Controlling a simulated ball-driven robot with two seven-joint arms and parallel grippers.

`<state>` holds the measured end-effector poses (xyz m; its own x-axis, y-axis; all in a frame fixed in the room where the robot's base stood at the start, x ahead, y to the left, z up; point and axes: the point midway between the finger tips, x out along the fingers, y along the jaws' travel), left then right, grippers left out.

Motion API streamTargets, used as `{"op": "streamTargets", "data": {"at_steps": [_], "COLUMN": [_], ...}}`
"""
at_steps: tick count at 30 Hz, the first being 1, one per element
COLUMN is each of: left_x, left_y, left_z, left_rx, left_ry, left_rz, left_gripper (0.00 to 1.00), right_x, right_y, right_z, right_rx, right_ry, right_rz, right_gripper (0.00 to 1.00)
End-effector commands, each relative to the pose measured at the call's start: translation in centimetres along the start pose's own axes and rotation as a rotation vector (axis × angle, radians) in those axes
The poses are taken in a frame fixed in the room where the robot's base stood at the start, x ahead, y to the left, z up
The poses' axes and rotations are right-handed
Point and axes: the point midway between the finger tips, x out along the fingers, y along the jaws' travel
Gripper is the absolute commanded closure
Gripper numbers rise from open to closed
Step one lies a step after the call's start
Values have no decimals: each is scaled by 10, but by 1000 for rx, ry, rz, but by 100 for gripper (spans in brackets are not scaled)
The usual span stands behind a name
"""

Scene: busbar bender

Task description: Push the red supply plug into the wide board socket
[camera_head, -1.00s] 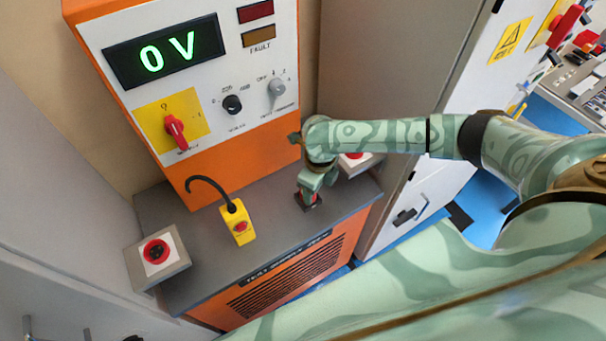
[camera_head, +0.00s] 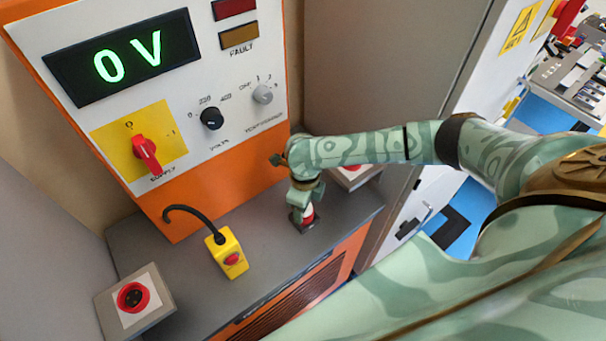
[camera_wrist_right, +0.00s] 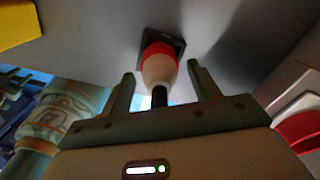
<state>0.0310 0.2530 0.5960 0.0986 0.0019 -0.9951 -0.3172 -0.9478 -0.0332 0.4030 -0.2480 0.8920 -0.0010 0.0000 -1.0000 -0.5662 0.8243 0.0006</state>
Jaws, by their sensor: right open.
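The red supply plug (camera_wrist_right: 158,68), with a red collar and a cream body, stands on a dark square holder (camera_wrist_right: 165,46) on the grey desk top. A black cable end leaves it toward my wrist. In the head view the plug (camera_head: 308,212) shows partly behind my right gripper (camera_head: 303,205). In the right wrist view my right gripper (camera_wrist_right: 163,80) is open, one finger on each side of the plug, with gaps. A red round socket (camera_head: 133,297) faces up on a grey box at the desk's left. I cannot tell whether it is the wide board socket. My left gripper is out of view.
A second box with a red part (camera_head: 352,172) is partly hidden behind my right arm. A yellow pendant (camera_head: 226,252) with a red button stands mid-desk. The orange-edged panel, its display (camera_head: 125,58) reading 0 V, rises behind. Clear desk lies between pendant and plug.

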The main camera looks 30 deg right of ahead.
Motion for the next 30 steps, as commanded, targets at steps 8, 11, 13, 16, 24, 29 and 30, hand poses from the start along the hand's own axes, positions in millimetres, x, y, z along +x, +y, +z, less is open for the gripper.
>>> {"op": "streamTargets", "data": {"at_steps": [8, 11, 13, 16, 24, 29, 30], "left_x": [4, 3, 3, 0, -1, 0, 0], "left_y": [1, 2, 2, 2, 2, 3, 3], "left_z": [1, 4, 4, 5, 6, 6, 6], "left_rx": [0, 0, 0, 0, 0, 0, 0], "left_ry": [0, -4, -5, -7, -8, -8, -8], "left_rz": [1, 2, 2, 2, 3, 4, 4], "left_gripper": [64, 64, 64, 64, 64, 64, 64], "right_x": [7, 6, 6, 6, 7, 7, 7], "right_y": [0, 0, 0, 0, 1, 1, 1], "right_z": [0, 0, 0, 0, 0, 0, 0], "right_rx": [-1, 0, 0, 0, 0, 0, 0], "right_ry": [-1, -1, -1, -1, -1, -1, -1], "right_rz": [-1, 0, 0, 0, 0, 0, 0], "right_gripper": [39, 39, 39, 39, 39, 82, 82]}}
